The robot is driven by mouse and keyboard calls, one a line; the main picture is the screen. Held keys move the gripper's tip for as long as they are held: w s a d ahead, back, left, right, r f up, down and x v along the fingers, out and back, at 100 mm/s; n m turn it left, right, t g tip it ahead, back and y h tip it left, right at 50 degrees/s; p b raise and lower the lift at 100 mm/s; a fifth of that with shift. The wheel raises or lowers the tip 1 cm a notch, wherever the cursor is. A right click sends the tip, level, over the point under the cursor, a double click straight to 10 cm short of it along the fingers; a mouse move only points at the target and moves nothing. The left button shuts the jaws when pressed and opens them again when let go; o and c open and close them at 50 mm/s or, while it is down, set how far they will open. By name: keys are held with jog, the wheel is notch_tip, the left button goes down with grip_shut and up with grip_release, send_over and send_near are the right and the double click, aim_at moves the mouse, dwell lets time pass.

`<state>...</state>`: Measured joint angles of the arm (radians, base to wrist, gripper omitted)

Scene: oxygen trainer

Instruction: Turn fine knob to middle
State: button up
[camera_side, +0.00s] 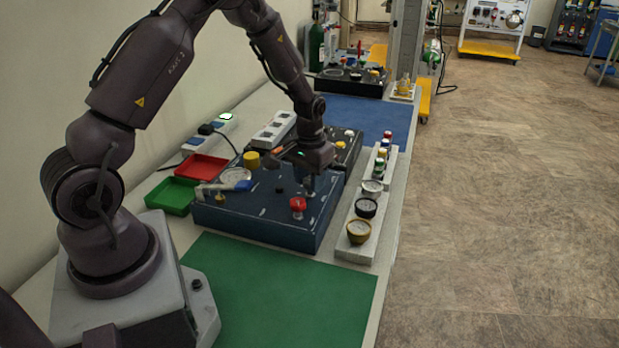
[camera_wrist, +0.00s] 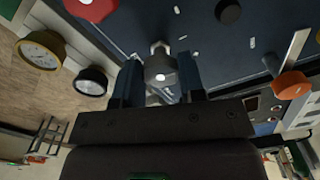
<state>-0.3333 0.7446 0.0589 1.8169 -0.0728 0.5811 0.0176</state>
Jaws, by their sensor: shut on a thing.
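The dark blue trainer box (camera_side: 262,232) stands on the bench in the side view, with its panel facing up. My gripper (camera_side: 309,188) points down over the right part of this panel. In the wrist view my gripper (camera_wrist: 160,72) is shut on a small silver-grey knob (camera_wrist: 160,66), with one finger on each side. The knob carries a pale spot. No label is readable, so I cannot confirm it is the fine knob or read its setting. In the side view the gripper hides this knob.
A red knob (camera_side: 298,204) and a black knob (camera_side: 280,190) stand near the gripper. A strip of round gauges (camera_side: 366,208) lies along the right. Red (camera_side: 201,166) and green (camera_side: 172,196) trays sit left. The green mat (camera_side: 280,290) in front is clear.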

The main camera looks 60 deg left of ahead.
aim_at(309, 181)
jog(key=shift+n, duration=0.6)
jog(key=o, duration=0.9)
jog(key=shift+o, duration=0.2)
notch_tip(309, 181, up, 13)
jog(key=s+d+r+m+t, duration=0.2)
jog(key=s+d+r, duration=0.4)
jog(key=s, duration=0.3)
jog(key=s+d+r+m+t, duration=0.3)
jog(key=s+d+r+m, duration=0.1)
jog(key=s+d+r, duration=0.3)
jog(key=s+d, duration=0.2)
jog(key=shift+s+r+t, duration=0.25)
jog(key=shift+s+t, duration=0.05)
